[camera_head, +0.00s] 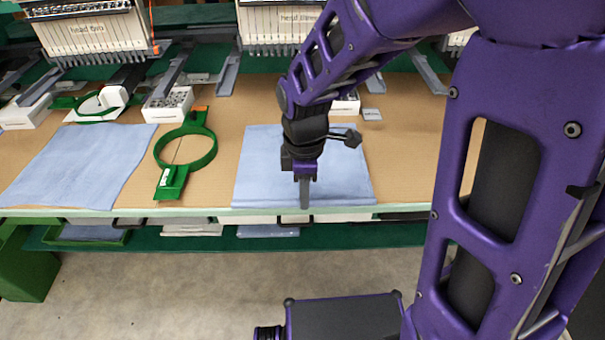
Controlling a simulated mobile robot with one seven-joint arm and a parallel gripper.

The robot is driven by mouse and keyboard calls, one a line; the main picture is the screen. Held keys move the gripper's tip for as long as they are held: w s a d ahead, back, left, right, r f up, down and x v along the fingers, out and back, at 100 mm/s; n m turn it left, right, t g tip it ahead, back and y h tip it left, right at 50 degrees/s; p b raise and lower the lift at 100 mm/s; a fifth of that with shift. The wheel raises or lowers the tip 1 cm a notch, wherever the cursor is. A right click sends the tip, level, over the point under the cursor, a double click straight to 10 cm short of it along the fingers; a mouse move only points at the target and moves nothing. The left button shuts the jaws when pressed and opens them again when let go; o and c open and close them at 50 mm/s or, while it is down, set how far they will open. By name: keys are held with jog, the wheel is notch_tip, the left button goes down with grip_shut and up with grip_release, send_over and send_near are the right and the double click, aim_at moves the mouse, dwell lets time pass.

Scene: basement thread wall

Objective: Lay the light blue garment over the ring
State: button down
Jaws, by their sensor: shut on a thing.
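A light blue garment (257,165) lies flat on the brown work table, right of the green ring (214,149). My gripper (304,203) points down at the front edge of this garment and is shut on it; the jaws hide the pinched cloth. The ring lies on the table with an orange-tipped tab at the back and a green bracket with a white label at the front. Nothing covers the ring. A second light blue garment (75,165) lies flat left of the ring.
Embroidery machines (90,30) with metal arms line the back of the table (410,150). White boxes (168,105) and another green ring (92,104) stand behind. Bare table separates the ring from both garments. A shelf with folded cloth (268,231) runs below the front edge.

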jog(key=shift+f, duration=0.7)
jog(key=c, duration=0.8)
grip_release()
